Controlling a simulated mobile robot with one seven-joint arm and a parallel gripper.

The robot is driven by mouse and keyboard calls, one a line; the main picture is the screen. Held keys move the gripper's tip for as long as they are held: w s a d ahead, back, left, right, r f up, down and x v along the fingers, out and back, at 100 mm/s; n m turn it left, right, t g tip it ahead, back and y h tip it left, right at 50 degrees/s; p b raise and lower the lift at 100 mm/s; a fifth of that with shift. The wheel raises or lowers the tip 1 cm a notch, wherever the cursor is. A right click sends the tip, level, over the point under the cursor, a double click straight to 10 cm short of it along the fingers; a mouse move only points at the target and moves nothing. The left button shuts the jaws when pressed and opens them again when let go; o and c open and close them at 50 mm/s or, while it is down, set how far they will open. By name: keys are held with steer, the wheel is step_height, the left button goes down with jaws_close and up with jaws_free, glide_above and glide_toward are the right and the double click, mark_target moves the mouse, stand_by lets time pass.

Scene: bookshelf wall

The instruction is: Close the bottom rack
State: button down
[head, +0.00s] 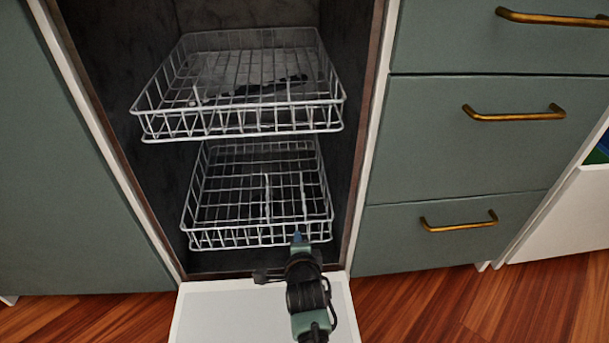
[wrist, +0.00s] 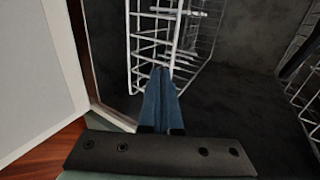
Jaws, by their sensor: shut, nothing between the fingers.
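The bottom rack (head: 210,238) is a white wire basket low in the open dishwasher, its front rail near the opening. In the wrist view its wires (wrist: 140,50) stand right beyond my fingertips. My gripper (head: 298,238) is at the right part of the rack's front. Its blue fingers (wrist: 161,75) are together with nothing between them. They overlap the rack's front wires in view; I cannot tell whether they touch.
The upper rack (head: 240,120) hangs above, with a dark item (head: 270,87) in it. The white door (head: 225,315) lies folded down beneath my arm; it also shows at left in the wrist view (wrist: 35,70). Green drawers (head: 470,165) with brass handles stand right.

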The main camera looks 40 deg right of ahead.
steer(key=p+v, duration=0.6)
steer(key=v, duration=0.4)
steer(key=shift+s+a, duration=0.15)
steer(key=shift+a, duration=0.05)
